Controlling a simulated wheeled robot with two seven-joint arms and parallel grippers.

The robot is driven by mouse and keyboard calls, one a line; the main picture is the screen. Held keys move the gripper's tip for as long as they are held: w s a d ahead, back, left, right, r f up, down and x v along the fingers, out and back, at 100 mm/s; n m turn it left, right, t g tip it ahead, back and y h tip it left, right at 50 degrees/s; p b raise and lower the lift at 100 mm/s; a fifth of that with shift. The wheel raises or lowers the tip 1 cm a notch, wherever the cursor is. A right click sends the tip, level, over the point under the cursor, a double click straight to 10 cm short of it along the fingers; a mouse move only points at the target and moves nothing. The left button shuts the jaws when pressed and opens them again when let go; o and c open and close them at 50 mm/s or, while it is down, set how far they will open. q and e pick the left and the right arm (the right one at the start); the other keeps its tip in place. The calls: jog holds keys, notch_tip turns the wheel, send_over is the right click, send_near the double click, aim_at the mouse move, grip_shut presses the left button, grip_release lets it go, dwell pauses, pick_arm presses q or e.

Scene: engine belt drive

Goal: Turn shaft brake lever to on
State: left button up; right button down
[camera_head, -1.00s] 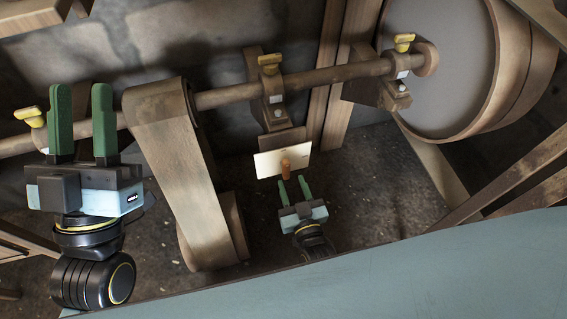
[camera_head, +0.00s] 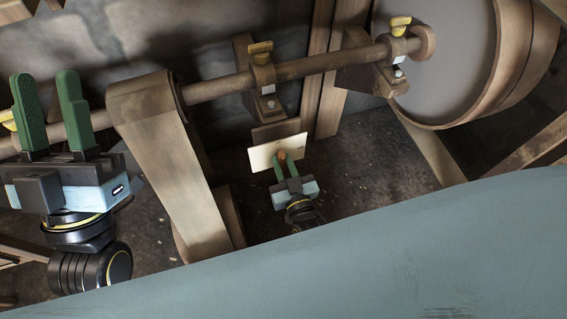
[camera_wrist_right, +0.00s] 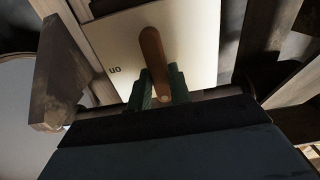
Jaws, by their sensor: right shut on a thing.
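The shaft brake lever (camera_head: 282,156) is a small brown wooden handle on a pale plate (camera_head: 261,156) below the shaft. In the right wrist view the lever (camera_wrist_right: 152,52) runs down the plate (camera_wrist_right: 200,35) to between my fingers, and upside-down lettering that reads "on" shows left of it. My right gripper (camera_head: 286,166) is at the plate, its green fingers shut on the lever's free end; they also show in the right wrist view (camera_wrist_right: 162,88). My left gripper (camera_head: 48,105) is open and empty at the far left, its fingers upright and wide apart.
A wide belt (camera_head: 170,165) hangs left of my right gripper, and a large wheel (camera_head: 440,60) stands at the right. A blue-grey surface (camera_head: 350,260) fills the foreground.

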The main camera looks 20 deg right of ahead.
pick_arm(q)
jog(key=shift+w, duration=0.1)
pick_arm(e)
jog(key=shift+m, duration=0.3)
jog(key=shift+d+m+p, duration=0.1)
jog(key=shift+m+p, duration=0.2)
jog(key=shift+m, duration=0.2)
jog(key=m, duration=0.3)
jog(key=shift+d+p, duration=0.15)
jog(key=shift+p, duration=0.2)
jog(key=shift+m, duration=1.2)
jog(key=m, duration=0.2)
jog(key=shift+d+f+m, duration=0.1)
jog(key=shift+f+m, duration=0.05)
jog(key=shift+m, duration=0.15)
pick_arm(q)
jog(key=shift+s+b, duration=0.2)
jog(key=shift+b, duration=0.55)
pick_arm(e)
jog(key=shift+d+f+m, duration=0.1)
jog(key=shift+f+m, duration=0.05)
jog(key=shift+m, duration=1.95)
jog(key=shift+d+f+m, duration=0.1)
jog(key=shift+f+m, duration=0.05)
jog(key=shift+m, duration=1.95)
pick_arm(q)
jog(key=shift+r, duration=0.15)
